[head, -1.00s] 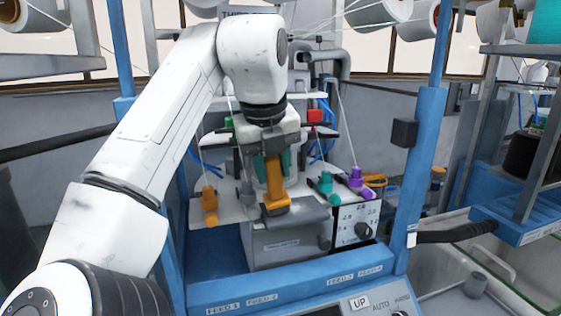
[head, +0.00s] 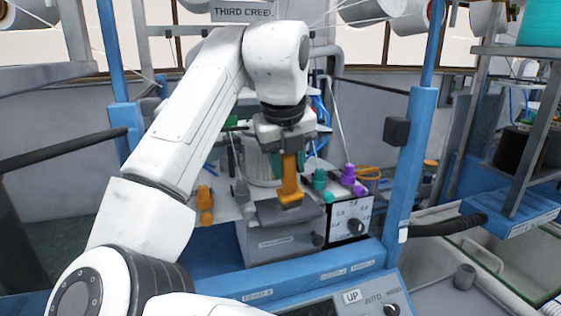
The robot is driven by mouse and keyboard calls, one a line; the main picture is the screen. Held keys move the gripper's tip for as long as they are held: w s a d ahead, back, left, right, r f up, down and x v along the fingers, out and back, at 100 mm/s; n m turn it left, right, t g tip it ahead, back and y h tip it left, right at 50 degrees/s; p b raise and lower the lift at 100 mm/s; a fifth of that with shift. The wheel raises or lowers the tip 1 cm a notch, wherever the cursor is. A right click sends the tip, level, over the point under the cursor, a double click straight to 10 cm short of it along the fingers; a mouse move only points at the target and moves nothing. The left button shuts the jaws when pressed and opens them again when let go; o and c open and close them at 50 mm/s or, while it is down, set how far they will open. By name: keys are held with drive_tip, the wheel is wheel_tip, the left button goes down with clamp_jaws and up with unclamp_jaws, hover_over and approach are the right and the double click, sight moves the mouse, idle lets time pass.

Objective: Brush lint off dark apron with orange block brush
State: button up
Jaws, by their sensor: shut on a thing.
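The orange block brush (head: 290,184) hangs upright from my gripper (head: 289,162), which is shut on its handle. The brush head points down over the dark grey apron (head: 273,215), a flat plate on top of a grey box. The head's lower edge appears at the apron's back-middle part; I cannot tell whether it touches. Lint is too small to make out on the apron. The gripper partly covers the pale shelf behind.
An orange fitting (head: 205,203) stands left of the apron, with a grey one beside it. Teal (head: 320,183) and purple (head: 348,177) fittings stand to the right, near a dial panel (head: 350,219). A blue post (head: 415,160) rises at right. Thin yarns run overhead.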

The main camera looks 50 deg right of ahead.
drive_tip(key=shift+s+d+p, duration=0.35)
drive_tip(key=shift+s+d, duration=0.1)
drive_tip(key=shift+d, duration=0.15)
drive_tip(key=shift+s+d+p, duration=0.3)
drive_tip(key=shift+s+d, duration=0.1)
drive_tip(key=shift+d, duration=0.2)
drive_tip(key=shift+w+a, duration=0.1)
drive_tip(key=shift+w+a+r, duration=0.15)
drive_tip(key=shift+w+a, duration=0.6)
drive_tip(key=shift+a, duration=0.35)
drive_tip(key=w+a, duration=0.2)
drive_tip(key=a, duration=0.1)
drive_tip(key=shift+w+a, duration=0.15)
drive_tip(key=shift+a, duration=0.1)
drive_tip(key=shift+r, duration=2.95)
